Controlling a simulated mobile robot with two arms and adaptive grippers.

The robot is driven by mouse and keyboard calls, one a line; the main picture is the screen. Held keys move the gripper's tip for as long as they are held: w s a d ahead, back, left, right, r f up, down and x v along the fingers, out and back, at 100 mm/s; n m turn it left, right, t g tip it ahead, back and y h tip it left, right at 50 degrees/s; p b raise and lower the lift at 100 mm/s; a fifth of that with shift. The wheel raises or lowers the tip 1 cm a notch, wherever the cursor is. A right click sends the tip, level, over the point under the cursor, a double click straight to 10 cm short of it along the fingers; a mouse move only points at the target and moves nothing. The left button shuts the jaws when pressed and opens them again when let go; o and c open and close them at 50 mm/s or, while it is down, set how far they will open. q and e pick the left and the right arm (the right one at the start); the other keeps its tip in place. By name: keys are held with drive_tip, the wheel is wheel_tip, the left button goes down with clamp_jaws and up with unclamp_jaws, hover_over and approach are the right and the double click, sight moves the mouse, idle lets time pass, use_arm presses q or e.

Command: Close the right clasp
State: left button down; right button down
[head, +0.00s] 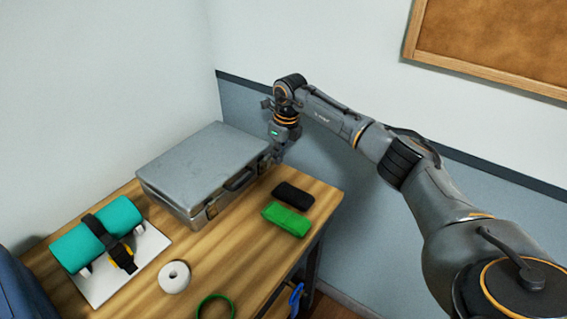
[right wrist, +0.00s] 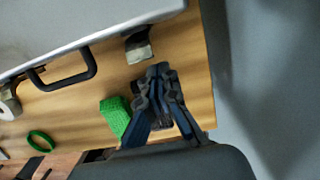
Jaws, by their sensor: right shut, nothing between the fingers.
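A closed silver case (head: 200,165) lies on the wooden table with its handle (head: 239,180) facing the front right. The right clasp (right wrist: 138,46) shows in the right wrist view as a small metal plate with a dark part, sticking out from the case's front edge. In the head view my right gripper hides most of it. My right gripper (head: 276,156) is at the case's right front corner, pointing down. In the right wrist view its fingertips (right wrist: 158,72) are together and empty, just beside and apart from the clasp. My left gripper is not in view.
A black block (head: 293,195) and a green block (head: 287,219) lie in front of the case. A white roll (head: 174,277), a green ring (head: 215,307) and a strapped teal roll (head: 95,233) on a white board (head: 148,252) are at left. Walls stand behind.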

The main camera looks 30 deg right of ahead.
drive_tip(key=shift+s+r+p, duration=0.1)
drive_tip(key=shift+r+p, duration=0.5)
drive_tip(key=shift+r, duration=0.1)
idle(0.3)
